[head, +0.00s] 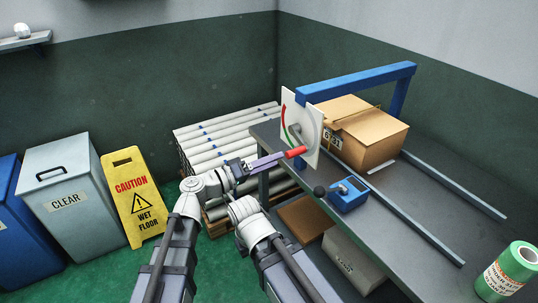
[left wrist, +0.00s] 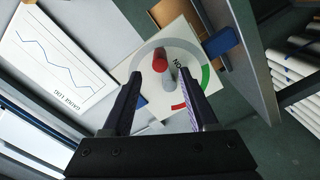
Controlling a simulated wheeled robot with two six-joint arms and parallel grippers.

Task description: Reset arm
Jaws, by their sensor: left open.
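The reset arm is a short grey lever with a red grip (head: 296,152), mounted on a white dial plate (head: 313,152) on the blue frame at the bench edge. The plate has a red and a green arc. My left gripper (head: 278,158) is just left of the red grip. In the left wrist view my left gripper (left wrist: 163,82) is open, its fingers on either side of the lever's line. The red grip (left wrist: 160,62) and grey hub (left wrist: 168,82) show between the fingers, before the dial plate (left wrist: 200,57). I cannot tell whether they touch.
The grey bench (head: 412,215) carries a cardboard box (head: 378,138), a blue device with a black knob (head: 347,196) and a green roll (head: 507,273). White rolls (head: 225,130) are stacked behind. Bins and a yellow wet-floor sign (head: 135,195) stand left. A gauge log sheet (left wrist: 55,55) shows left of the dial.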

